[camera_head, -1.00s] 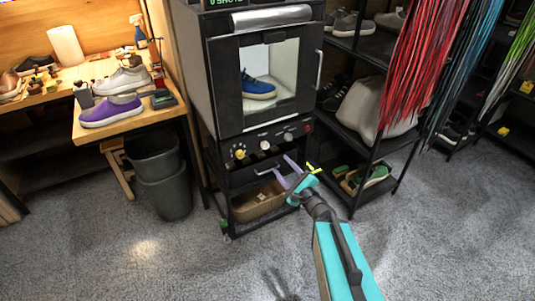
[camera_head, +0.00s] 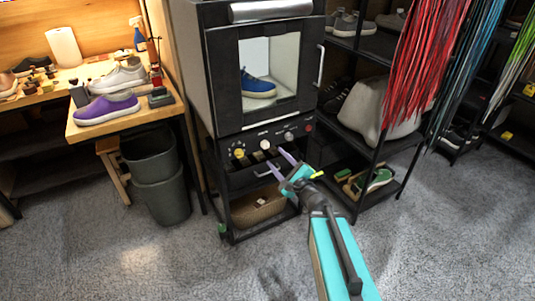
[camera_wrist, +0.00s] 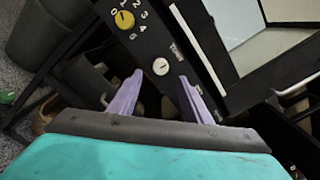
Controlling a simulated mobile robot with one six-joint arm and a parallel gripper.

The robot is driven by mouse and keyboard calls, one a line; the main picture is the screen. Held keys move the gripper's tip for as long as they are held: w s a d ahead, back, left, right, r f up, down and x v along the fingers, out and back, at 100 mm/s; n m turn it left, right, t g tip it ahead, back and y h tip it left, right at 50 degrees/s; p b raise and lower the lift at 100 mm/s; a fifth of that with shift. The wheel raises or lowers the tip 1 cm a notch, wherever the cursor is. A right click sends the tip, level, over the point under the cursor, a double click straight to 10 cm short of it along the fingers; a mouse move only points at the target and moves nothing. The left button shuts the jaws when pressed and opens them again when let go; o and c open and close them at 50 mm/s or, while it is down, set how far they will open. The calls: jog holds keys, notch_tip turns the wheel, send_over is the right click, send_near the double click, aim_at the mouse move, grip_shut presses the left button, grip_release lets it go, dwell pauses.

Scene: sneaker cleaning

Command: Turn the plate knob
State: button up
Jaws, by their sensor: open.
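The black cleaning machine (camera_head: 225,95) has a row of knobs on its front panel, below the window. A yellow knob (camera_head: 239,153) is at left, a white knob (camera_head: 265,145) in the middle and a grey knob (camera_head: 288,136) at right. I cannot tell which is the plate knob. My gripper (camera_head: 270,164) is open and empty, just below and in front of the panel. In the wrist view, the white knob (camera_wrist: 161,67) lies ahead, between the purple fingertips (camera_wrist: 160,77), with no visible contact. The yellow knob (camera_wrist: 124,19), beside printed numbers, is up and left.
A blue sneaker (camera_head: 257,85) is behind the machine's window. The grey carpet in front is clear.

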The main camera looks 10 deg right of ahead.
aim_at(266, 146)
jog(key=shift+b+x, duration=2.4)
jog(key=shift+b, duration=5.65)
jog(key=shift+w+a, duration=0.1)
jog(key=shift+w, duration=0.35)
jog(key=shift+x, duration=0.9)
jog(key=c, duration=1)
jog(key=shift+a, duration=0.25)
jog(key=shift+c, duration=0.2)
jog(key=shift+d, duration=0.1)
